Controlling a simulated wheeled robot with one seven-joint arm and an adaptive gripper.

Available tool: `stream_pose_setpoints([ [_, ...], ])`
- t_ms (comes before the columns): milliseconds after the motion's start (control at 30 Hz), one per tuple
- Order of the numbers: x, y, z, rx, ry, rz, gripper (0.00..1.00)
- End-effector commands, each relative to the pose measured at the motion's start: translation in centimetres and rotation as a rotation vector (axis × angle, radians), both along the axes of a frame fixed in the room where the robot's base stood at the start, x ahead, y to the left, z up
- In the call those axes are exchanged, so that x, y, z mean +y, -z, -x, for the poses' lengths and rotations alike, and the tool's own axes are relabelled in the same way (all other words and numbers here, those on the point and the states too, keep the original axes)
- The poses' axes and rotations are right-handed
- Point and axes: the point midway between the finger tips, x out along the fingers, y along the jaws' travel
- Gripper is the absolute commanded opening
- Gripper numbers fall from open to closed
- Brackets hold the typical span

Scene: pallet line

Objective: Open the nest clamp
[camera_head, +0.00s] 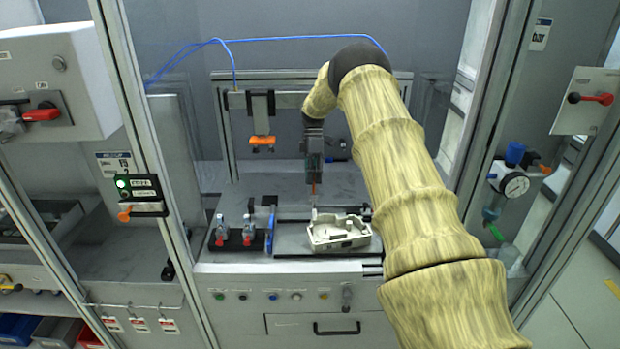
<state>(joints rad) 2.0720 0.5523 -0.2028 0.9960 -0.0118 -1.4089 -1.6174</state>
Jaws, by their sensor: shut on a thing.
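The nest holds a pale grey casting (340,234) on a dark plate at the middle of the work surface. My gripper (314,178) points down from the arm and is shut on the top of this handle. The fingertips are small in the view. The rest of the clamp is hard to make out behind the casting.
An orange-tipped fixture (261,141) hangs left of my gripper. Two small clamp-like fittings (234,235) and a blue upright plate (269,230) stand left of the casting. Frame posts flank the station. A panel with buttons (272,296) is in front.

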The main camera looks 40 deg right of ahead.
Motion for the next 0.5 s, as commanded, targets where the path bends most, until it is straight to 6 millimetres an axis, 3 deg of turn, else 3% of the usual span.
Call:
stream_pose_setpoints([
  [67, -0.2, -0.89, -0.46, -0.013, -0.001, 0.007, 0.0],
  [100, -0.21, -0.9, -0.47, -0.013, -0.001, 0.007, 0.22],
  [167, -0.2, -0.86, -0.46, -0.013, -0.001, 0.007, 0.31],
  [500, 0.02, -0.37, -0.27, -0.006, -0.002, 0.004, 0.31],
])
